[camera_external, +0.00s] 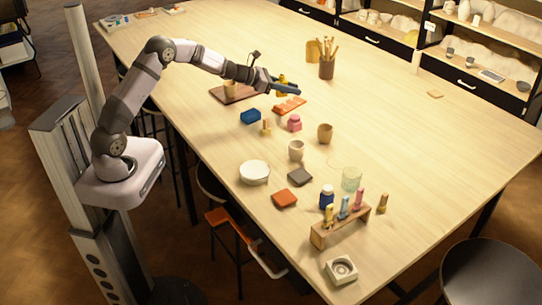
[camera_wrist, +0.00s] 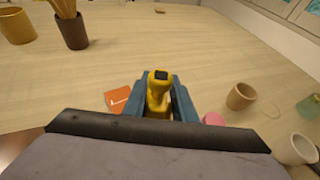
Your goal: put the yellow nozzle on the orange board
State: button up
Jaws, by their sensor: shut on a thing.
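My gripper (camera_external: 290,88) is shut on the yellow nozzle (camera_external: 283,78). In the wrist view the nozzle (camera_wrist: 158,98) stands upright between the two blue fingers (camera_wrist: 160,105), with a dark square at its top. The orange board (camera_external: 289,105) lies flat on the table, just in front of the gripper in the outside view. In the wrist view part of the board (camera_wrist: 117,101) shows left of the fingers, with a pale mark on it; the rest is hidden. The nozzle is held above the table near the board; the exact gap is unclear.
A pink jar (camera_external: 294,124) and blue block (camera_external: 250,116) stand near the board. A brown tray (camera_external: 246,94) with a cup is left of the gripper; a brush pot (camera_external: 327,69) stands behind. Cups, a white bowl (camera_external: 254,174) and a wooden rack (camera_external: 330,235) are nearer the front.

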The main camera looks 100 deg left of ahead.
aim_at(285, 96)
jog(key=shift+f, duration=2.2)
jog(key=shift+f, duration=0.25)
jog(key=o, duration=1)
jog(key=shift+r, duration=0.1)
jog(key=shift+o, duration=0.2)
jog(key=shift+s+r, duration=0.1)
jog(key=shift+r, duration=0.1)
jog(key=b+v, duration=0.2)
jog(key=v, duration=1)
jog(key=shift+f, duration=0.15)
